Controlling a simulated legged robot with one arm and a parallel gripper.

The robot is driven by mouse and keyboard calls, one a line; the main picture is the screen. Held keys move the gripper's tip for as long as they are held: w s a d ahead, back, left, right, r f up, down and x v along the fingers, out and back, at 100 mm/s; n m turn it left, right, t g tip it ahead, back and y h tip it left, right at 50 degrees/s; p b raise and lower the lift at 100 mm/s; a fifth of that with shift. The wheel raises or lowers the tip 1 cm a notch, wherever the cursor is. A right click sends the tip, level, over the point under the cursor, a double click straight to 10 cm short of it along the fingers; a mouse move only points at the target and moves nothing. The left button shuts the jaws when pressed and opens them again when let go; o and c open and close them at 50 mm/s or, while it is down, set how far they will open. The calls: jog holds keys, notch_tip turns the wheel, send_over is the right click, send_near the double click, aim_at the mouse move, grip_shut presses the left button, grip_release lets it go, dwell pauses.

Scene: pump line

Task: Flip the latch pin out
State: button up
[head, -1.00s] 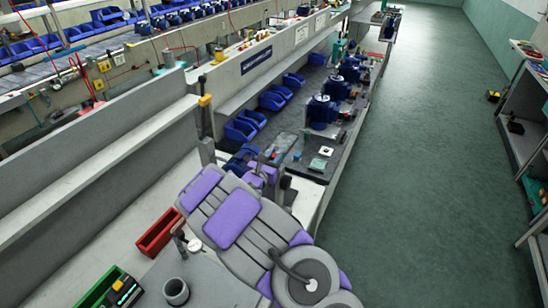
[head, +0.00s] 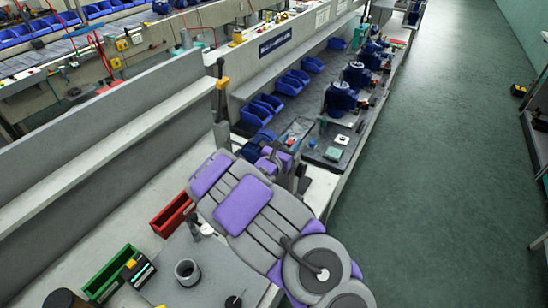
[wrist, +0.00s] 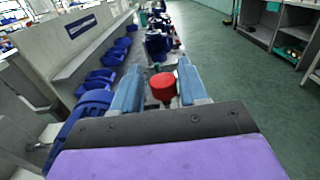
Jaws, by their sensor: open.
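My gripper (wrist: 160,82) is open, with its two blue-grey fingers apart in the wrist view. A red knob-like part (wrist: 163,87) shows between the fingers. I cannot tell whether it is the latch pin, or whether the fingers touch it. My gripper (head: 290,165) also shows in the head view, at the end of my purple and grey arm over the near end of the bench. The latch pin cannot be made out for sure in the head view.
An upright dark post with a yellow collar (head: 221,85) stands left of my gripper. Blue pumps (head: 341,97) line the bench beyond. A red bin (head: 171,215) and a green bin (head: 112,273) lie lower left. The green floor (head: 450,180) at right is clear.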

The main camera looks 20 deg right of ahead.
jog(key=p+v, duration=0.2)
jog(key=v, duration=1.5)
jog(key=shift+a+f, duration=0.2)
jog(key=shift+a, duration=0.2)
jog(key=shift+d, duration=0.2)
